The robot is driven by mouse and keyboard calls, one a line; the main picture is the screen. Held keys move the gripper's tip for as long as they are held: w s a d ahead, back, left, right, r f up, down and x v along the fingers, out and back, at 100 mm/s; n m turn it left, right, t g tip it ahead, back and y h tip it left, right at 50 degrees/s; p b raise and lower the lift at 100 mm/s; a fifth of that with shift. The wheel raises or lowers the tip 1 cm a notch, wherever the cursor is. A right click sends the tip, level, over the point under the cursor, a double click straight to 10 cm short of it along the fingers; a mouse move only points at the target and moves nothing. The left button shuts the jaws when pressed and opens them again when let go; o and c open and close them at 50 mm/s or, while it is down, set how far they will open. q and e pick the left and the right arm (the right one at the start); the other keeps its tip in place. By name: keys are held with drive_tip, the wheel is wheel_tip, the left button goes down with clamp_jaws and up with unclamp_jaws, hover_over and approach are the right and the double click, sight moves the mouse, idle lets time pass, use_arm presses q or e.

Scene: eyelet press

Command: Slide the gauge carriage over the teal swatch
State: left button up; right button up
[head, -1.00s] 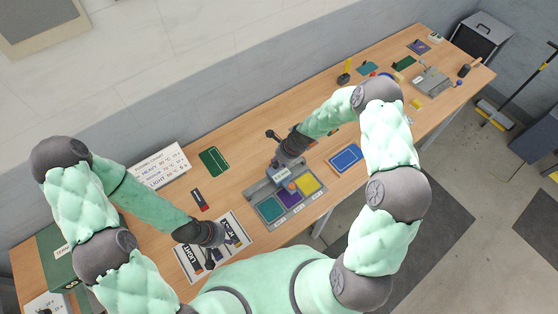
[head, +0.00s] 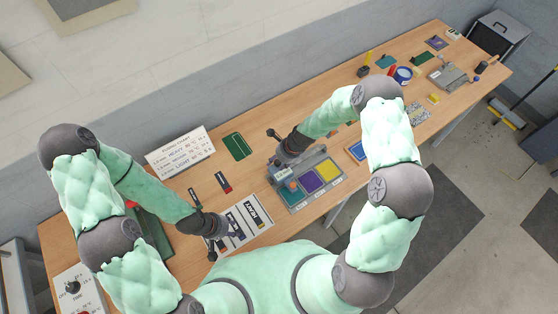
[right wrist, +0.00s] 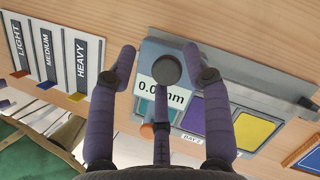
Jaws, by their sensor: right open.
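The grey gauge fixture (head: 334,186) holds a teal swatch (head: 292,194), a purple swatch (head: 311,182) and a yellow swatch (head: 327,169) in a row. The gauge carriage (head: 282,173), with an orange knob, sits at the fixture's left end, over part of the teal swatch. In the right wrist view the carriage (right wrist: 150,67) has a dark round post and a label reading 0.0 mm; a teal strip (right wrist: 144,108) shows below it. My right gripper (right wrist: 161,52) is open, its fingers either side of the post. My left gripper (head: 222,231) is over the striped card, its fingers unclear.
A card marked LIGHT, MEDIUM and HEAVY (right wrist: 62,55) lies left of the fixture. A chart sign (head: 180,148) and a green framed mat (head: 237,146) are behind. A blue mat (head: 355,151) lies to the right. More tools lie at the table's far right end.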

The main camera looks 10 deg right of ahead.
sight(289, 169)
drive_tip(key=shift+d+r, duration=0.1)
drive_tip(key=shift+d, duration=0.1)
drive_tip(key=shift+d+r, duration=0.15)
drive_tip(key=shift+r, duration=0.15)
drive_tip(key=v, duration=1.1)
drive_tip(key=shift+a, duration=0.25)
